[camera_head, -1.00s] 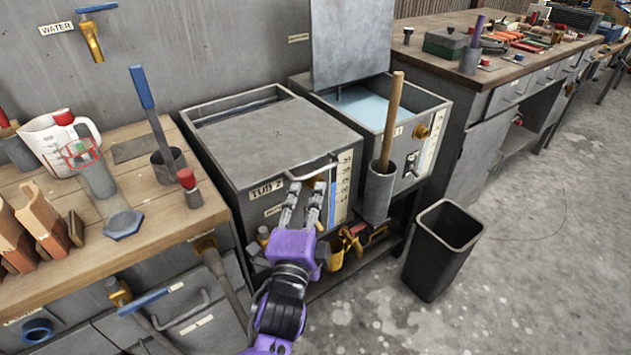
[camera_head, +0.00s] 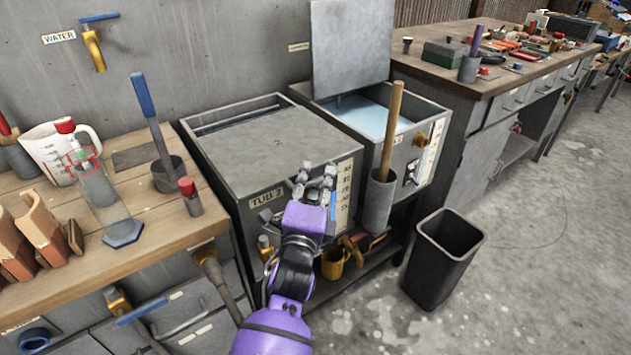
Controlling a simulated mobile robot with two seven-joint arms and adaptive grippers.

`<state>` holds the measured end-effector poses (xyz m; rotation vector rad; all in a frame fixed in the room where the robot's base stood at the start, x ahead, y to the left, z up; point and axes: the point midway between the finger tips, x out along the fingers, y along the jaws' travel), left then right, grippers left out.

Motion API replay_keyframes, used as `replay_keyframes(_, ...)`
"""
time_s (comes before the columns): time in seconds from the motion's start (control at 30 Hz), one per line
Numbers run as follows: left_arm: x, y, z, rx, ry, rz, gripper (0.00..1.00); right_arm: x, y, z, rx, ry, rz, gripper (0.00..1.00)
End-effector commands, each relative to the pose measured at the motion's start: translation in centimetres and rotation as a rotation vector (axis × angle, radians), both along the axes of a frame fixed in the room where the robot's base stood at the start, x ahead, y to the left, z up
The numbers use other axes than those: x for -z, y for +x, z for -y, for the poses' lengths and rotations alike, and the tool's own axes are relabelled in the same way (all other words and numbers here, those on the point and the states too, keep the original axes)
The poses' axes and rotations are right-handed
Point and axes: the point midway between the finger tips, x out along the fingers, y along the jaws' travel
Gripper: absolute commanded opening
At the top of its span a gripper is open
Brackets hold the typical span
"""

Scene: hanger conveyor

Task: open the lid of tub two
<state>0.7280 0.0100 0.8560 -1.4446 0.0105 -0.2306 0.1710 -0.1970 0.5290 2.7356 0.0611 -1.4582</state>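Tub two (camera_head: 235,185) is a grey metal box with a "TUB 2" label on its front. Its flat grey lid (camera_head: 265,145) lies down over the top, with a narrow dark gap along the back edge. My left gripper (camera_head: 317,171), on a purple arm, is at the lid's front edge, near the handle. Its two fingers point up and away and stand apart, with nothing clearly held. The gripper hides most of the handle, so I cannot tell whether it touches it. My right gripper is not in view.
The neighbouring tub (camera_head: 425,105) has its lid (camera_head: 350,45) raised and shows pale blue liquid. A grey holder (camera_head: 378,203) with a wooden-handled tool stands beside tub two's front right. A black bin (camera_head: 445,260) is on the floor. A cluttered wooden bench (camera_head: 160,215) is at the left.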

Motion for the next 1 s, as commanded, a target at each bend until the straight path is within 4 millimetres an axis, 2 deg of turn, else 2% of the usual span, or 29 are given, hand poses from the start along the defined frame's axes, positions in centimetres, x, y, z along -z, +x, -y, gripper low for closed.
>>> replay_keyframes(0.2,0.0,0.0,0.0,0.000,-0.001,0.000,0.28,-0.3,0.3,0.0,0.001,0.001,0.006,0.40)
replay_keyframes(0.4,0.0,0.0,0.0,0.000,-0.001,0.000,0.02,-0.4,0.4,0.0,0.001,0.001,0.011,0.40)
replay_keyframes(0.43,0.0,0.0,0.0,0.000,-0.001,0.000,0.00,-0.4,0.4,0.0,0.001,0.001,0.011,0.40)
replay_keyframes(0.83,-0.1,0.0,0.0,0.000,-0.001,-0.002,0.00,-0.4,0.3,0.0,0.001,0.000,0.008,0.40)
replay_keyframes(1.0,-1.3,0.1,0.0,0.000,-0.012,-0.014,0.00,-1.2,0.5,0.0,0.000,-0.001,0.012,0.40)
